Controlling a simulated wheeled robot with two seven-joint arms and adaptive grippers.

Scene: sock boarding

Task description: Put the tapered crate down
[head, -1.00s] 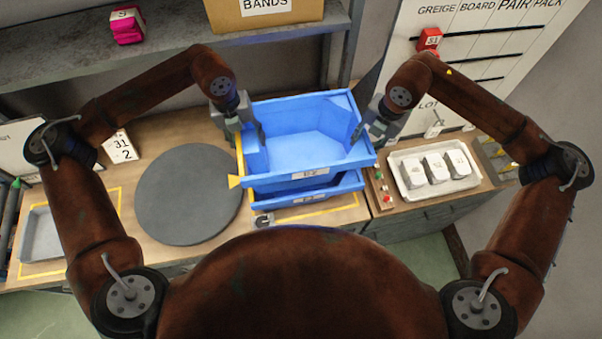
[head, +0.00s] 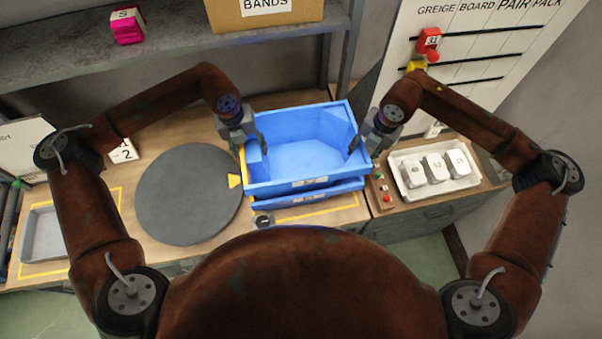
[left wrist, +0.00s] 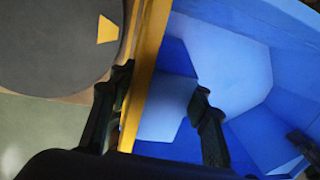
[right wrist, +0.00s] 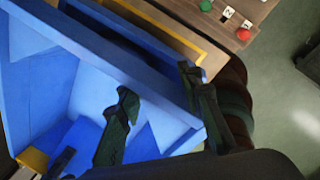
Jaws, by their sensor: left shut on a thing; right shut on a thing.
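The tapered blue crate (head: 305,157) is in the middle of the head view, upright and empty. It sits on or just above a second blue crate (head: 318,195); I cannot tell whether they touch. My left gripper (head: 252,146) is shut on its left wall; in the left wrist view the fingers (left wrist: 165,100) straddle the wall with its yellow strip (left wrist: 150,60). My right gripper (head: 365,143) is shut on its right wall, and the right wrist view shows its fingers (right wrist: 160,95) either side of the blue wall (right wrist: 150,75). Most of the lower crate is hidden.
A round grey turntable (head: 188,195) lies close to the left of the crates. A white tray (head: 405,187) with several white packs and a button panel (head: 384,190) stand to the right. A shelf (head: 170,45) with a cardboard box (head: 265,12) hangs behind.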

